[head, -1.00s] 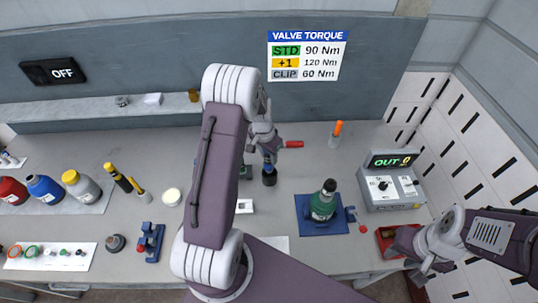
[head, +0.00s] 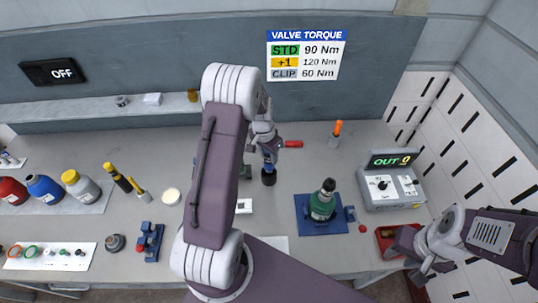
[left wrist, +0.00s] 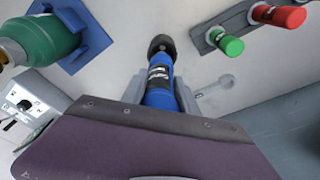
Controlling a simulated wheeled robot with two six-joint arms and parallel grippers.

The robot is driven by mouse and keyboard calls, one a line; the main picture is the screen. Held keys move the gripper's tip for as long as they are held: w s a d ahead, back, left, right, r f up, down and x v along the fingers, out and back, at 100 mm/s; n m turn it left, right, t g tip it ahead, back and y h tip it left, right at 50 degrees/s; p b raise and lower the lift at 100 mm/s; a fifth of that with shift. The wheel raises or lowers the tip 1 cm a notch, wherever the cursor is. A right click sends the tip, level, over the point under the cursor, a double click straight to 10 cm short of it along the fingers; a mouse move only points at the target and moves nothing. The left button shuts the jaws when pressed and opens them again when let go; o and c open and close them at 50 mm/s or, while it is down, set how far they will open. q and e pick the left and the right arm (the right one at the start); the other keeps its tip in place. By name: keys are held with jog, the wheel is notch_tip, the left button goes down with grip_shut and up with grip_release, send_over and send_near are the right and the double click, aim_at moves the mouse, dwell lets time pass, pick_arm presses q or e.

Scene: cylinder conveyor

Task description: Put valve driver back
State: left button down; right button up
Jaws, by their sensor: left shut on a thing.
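A blue cylindrical tool with a dark band, likely the valve driver (head: 270,160), stands roughly upright below my left gripper (head: 268,150). In the left wrist view the blue tool (left wrist: 159,85) lies between the jaws of my left gripper (left wrist: 158,92), which are shut on it. Its far end meets a round black piece (left wrist: 162,45); I cannot tell whether that is a holder or part of the tool. My right gripper (head: 424,268) hangs at the lower right beside a red box; its jaw opening is unclear.
A green bottle (head: 322,205) stands on a blue mount (head: 305,227). A grey control box (head: 390,195) reading OUT 0 stands right of it. Red (left wrist: 287,16) and green (left wrist: 231,46) handles lie near the left gripper. Several bottles stand at far left.

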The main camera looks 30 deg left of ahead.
aim_at(269, 166)
pick_arm(q)
jog(key=shift+f+b, duration=2.6)
jog(key=shift+f, duration=0.6)
jog(key=c, duration=0.9)
grip_release()
jog(key=shift+o, duration=0.2)
jog(key=shift+s, duration=0.1)
notch_tip(269, 166, up, 6)
jog(key=p, duration=0.4)
jog(key=shift+p, duration=0.3)
